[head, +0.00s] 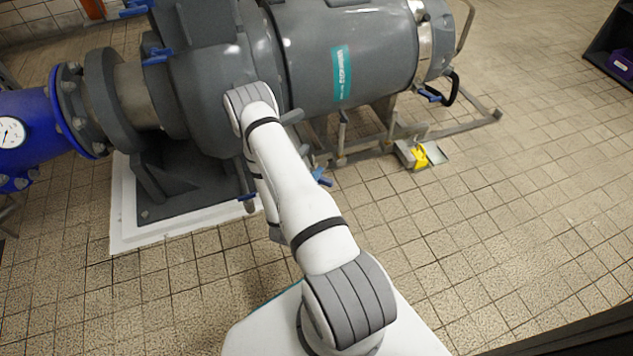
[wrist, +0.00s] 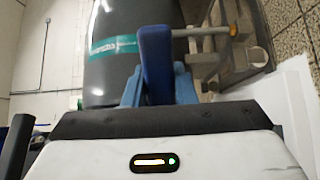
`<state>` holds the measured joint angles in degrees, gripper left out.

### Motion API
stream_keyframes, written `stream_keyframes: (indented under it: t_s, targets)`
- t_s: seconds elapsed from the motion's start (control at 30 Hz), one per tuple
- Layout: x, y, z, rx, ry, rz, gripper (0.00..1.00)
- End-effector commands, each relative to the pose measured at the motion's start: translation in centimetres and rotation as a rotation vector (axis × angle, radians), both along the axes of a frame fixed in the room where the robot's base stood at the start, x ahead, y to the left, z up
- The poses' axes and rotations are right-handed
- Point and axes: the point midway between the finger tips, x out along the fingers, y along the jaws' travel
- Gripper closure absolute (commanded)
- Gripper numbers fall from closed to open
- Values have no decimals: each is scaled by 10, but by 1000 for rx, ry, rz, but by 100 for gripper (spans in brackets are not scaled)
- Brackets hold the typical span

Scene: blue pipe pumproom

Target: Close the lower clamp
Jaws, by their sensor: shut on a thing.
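In the wrist view a dark blue clamp handle (wrist: 156,58) stands upright between the light-blue fingers of my gripper (wrist: 158,88). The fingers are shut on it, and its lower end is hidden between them. In the head view my white arm reaches down in front of the grey pump, and my gripper cannot be made out behind it. Two blue handles show low on the pump beside the arm, one to its right (head: 321,177) and one to its left (head: 248,197). I cannot tell from the head view which one is held.
The grey pump (head: 380,60) with a teal label fills the upper middle. A blue pipe with a gauge (head: 12,132) is at left. Tiled floor at right is clear.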

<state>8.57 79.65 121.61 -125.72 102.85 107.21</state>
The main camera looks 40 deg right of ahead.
Motion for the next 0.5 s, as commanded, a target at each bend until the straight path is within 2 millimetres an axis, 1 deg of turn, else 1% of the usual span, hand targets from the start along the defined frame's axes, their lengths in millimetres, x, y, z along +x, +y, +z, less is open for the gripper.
stream_keyframes:
  t_s: [0.37, 0.4, 0.5]
  targets:
    - [4, 6, 0, 1, 3, 22, 100]
    - [4, 7, -1, 1, 3, 24, 74]
    - [4, 8, 0, 1, 3, 26, 66]
